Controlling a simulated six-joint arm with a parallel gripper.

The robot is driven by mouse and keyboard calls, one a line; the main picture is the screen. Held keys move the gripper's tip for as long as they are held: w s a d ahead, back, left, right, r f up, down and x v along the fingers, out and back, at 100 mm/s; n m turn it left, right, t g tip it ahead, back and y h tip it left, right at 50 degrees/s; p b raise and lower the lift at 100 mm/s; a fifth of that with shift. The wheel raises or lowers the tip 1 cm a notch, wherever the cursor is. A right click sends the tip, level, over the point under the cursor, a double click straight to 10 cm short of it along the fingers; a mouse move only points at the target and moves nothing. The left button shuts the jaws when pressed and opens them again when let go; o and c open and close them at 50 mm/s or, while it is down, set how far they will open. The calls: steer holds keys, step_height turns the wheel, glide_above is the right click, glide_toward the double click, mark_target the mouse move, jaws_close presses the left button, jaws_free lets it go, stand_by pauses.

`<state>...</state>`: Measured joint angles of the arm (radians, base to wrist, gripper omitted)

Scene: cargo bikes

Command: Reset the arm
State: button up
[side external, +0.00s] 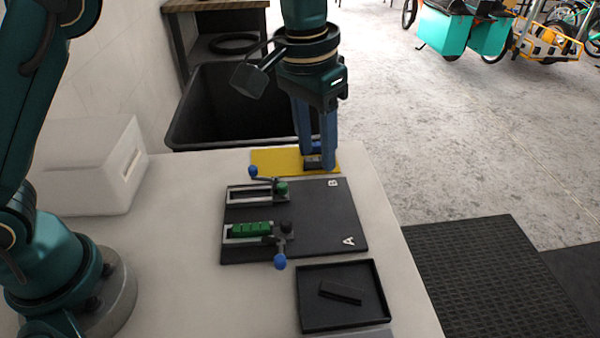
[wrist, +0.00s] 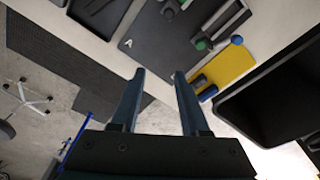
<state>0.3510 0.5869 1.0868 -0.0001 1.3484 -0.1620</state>
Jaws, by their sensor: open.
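My gripper (side external: 317,163) is open, pointing down, with blue-grey fingers by the yellow mat (side external: 268,162) at the table's far edge. The wrist view shows its two fingers (wrist: 160,75) apart with nothing between them. A small dark and blue item (wrist: 207,93) lies on the yellow mat to the right of the fingers in that view. In the side view the fingers partly hide that area.
A black board (side external: 322,215) marked A and B carries two clamps with blue knobs. A green block (side external: 252,229) sits in clamp A. A black tray (side external: 313,312) holds a dark piece. A white box (side external: 85,165) and black bin (side external: 235,110) stand nearby.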

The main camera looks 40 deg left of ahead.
steer(key=s+a+r+n+t, duration=0.2)
steer(key=s+a+r+t, duration=0.1)
steer(key=s+a+r, duration=0.55)
steer(key=s+a+f+t, duration=0.1)
steer(key=s+a+f, duration=0.3)
steer(key=s+f, duration=0.3)
steer(key=shift+s, duration=0.8)
